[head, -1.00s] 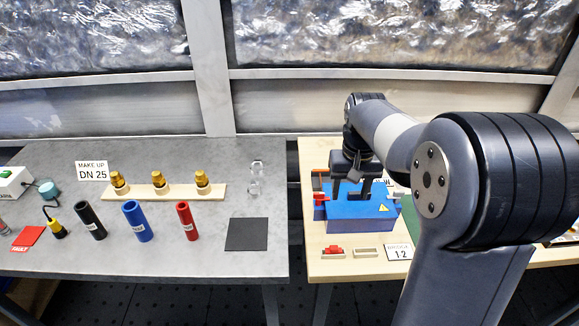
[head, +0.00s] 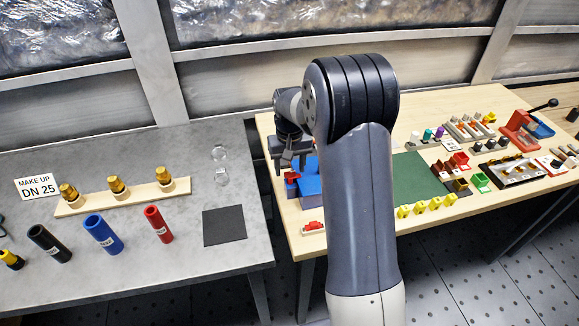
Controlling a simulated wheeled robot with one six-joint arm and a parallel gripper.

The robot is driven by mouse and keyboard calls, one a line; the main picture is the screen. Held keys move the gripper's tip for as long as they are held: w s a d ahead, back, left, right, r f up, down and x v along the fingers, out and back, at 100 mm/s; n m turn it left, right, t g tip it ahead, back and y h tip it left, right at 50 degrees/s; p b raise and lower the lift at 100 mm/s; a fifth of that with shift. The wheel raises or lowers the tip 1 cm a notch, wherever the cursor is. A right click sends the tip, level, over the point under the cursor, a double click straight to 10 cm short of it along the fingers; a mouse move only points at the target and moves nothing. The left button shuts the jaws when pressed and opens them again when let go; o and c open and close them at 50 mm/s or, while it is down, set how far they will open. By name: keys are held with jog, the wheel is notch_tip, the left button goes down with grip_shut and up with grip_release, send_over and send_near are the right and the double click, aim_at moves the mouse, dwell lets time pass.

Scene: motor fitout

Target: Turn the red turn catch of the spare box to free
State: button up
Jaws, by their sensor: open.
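The blue spare box (head: 311,187) stands at the left end of the wooden table, partly hidden behind my arm. A small red part (head: 291,177), which looks like the turn catch, shows at the box's left end. Which way it is turned is too small to tell. My gripper (head: 293,167) points down over the box's left end, close to the red part. Its jaws are open with nothing seen between them. Whether a finger touches the catch cannot be told.
A small tray with a red piece (head: 313,227) lies in front of the box. A green mat (head: 418,178) lies to the right of my arm, with several yellow pieces along its front. The grey table (head: 120,265) on the left holds coloured tubes and brass fittings.

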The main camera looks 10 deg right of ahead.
jog(key=shift+f, duration=0.6)
jog(key=c, duration=1)
